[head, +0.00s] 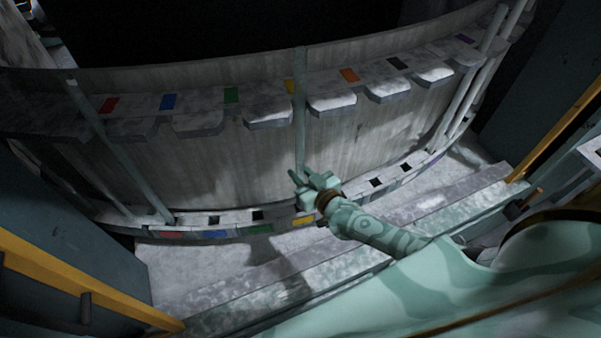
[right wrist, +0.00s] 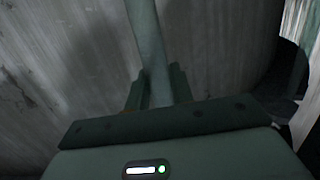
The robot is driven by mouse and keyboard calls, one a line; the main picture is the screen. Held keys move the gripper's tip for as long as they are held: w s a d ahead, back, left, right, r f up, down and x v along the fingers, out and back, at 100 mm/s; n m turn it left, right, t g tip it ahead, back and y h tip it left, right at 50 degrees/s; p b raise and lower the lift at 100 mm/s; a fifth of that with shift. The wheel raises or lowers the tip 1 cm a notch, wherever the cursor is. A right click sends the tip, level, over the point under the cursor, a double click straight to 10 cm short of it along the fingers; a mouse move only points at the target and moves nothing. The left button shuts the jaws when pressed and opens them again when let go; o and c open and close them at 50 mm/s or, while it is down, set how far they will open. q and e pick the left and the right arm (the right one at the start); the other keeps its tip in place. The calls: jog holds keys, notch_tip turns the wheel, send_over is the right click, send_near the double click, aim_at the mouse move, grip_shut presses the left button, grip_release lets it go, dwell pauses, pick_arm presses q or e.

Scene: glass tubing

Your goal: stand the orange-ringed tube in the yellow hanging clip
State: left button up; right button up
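A pale grey-green glass tube (head: 300,120) stands nearly upright at the middle of the curved rack in the head view. My right gripper (head: 303,178) is at its lower part. In the right wrist view the same tube (right wrist: 150,50) runs between the two fingers (right wrist: 158,88), which close against its sides. No orange ring shows on it; that part may be hidden by the gripper. The upper yellow label (head: 290,87) is just left of and partly behind the tube. I cannot tell whether the tube is in the yellow clip. A lower yellow label (head: 302,221) lies below the gripper. My left gripper is not in view.
A lower ledge has square holes (head: 258,215). Another tube (head: 120,150) leans at the left; several stand at the right (head: 467,85). Yellow rails (head: 85,280) flank the steps.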

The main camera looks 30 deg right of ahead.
jog(key=o, duration=0.4)
jog(key=shift+o, duration=0.2)
jog(key=p+v, duration=0.2)
jog(key=v, duration=1.4)
jog(key=shift+s, duration=0.2)
jog(key=shift+d, duration=0.1)
